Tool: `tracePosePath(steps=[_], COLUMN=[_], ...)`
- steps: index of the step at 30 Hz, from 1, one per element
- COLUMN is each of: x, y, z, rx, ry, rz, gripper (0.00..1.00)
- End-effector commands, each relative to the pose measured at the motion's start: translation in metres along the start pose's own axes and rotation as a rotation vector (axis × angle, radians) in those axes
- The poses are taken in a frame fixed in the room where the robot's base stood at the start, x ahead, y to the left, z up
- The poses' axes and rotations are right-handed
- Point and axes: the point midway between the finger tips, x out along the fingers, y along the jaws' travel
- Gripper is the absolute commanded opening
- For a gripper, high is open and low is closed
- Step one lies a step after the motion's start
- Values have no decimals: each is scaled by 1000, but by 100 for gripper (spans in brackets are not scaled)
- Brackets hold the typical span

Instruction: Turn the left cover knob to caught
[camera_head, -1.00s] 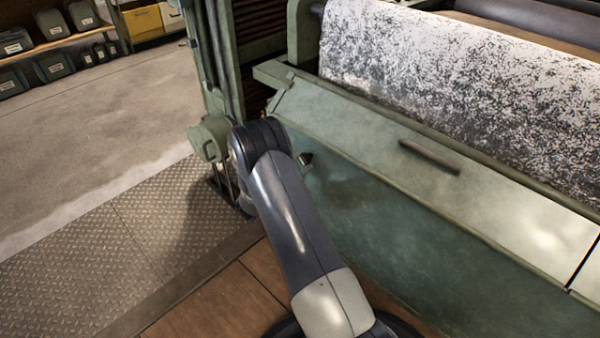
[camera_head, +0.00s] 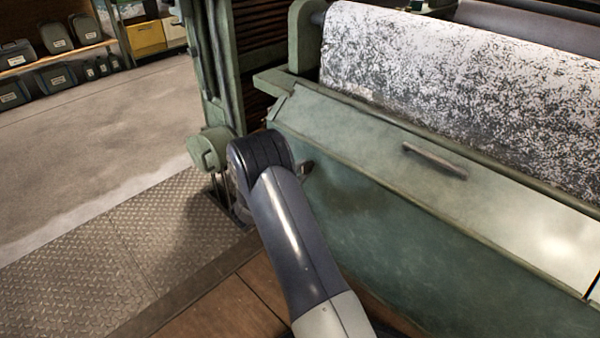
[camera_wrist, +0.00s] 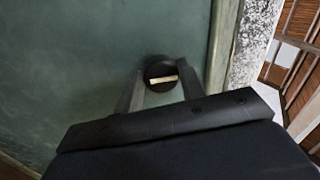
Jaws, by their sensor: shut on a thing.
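The left cover knob (camera_wrist: 160,70) is a dark round knob with a pale bar across it, on the green cover face in the wrist view. The bar lies nearly level in that picture, slightly tilted. My gripper (camera_wrist: 160,85) has one finger on each side of the knob and is shut on it. In the head view the green cover (camera_head: 360,150) slopes below the speckled roller, with my arm in front of its left end. The knob cannot be made out clearly there, and my arm mostly hides the gripper.
A bar handle (camera_head: 435,160) sits on the cover's sloping top. The speckled roller (camera_head: 450,80) lies behind it. A green post (camera_head: 215,70) and a rounded green housing (camera_head: 208,149) stand left of my arm. Open floor (camera_head: 90,160) lies further left.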

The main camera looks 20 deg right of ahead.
Motion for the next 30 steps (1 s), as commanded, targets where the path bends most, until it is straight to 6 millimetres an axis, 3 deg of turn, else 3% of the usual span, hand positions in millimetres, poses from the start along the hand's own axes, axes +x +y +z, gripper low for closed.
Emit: tracePosePath(steps=[19, 20, 27, 30], x=[0, 0, 0, 0], y=[0, 0, 0, 0], z=[0, 0, 0, 0], rx=[46, 46, 45, 45], ry=[5, 5, 5, 4], rz=[0, 0, 0, 0], gripper=[15, 40, 59, 59])
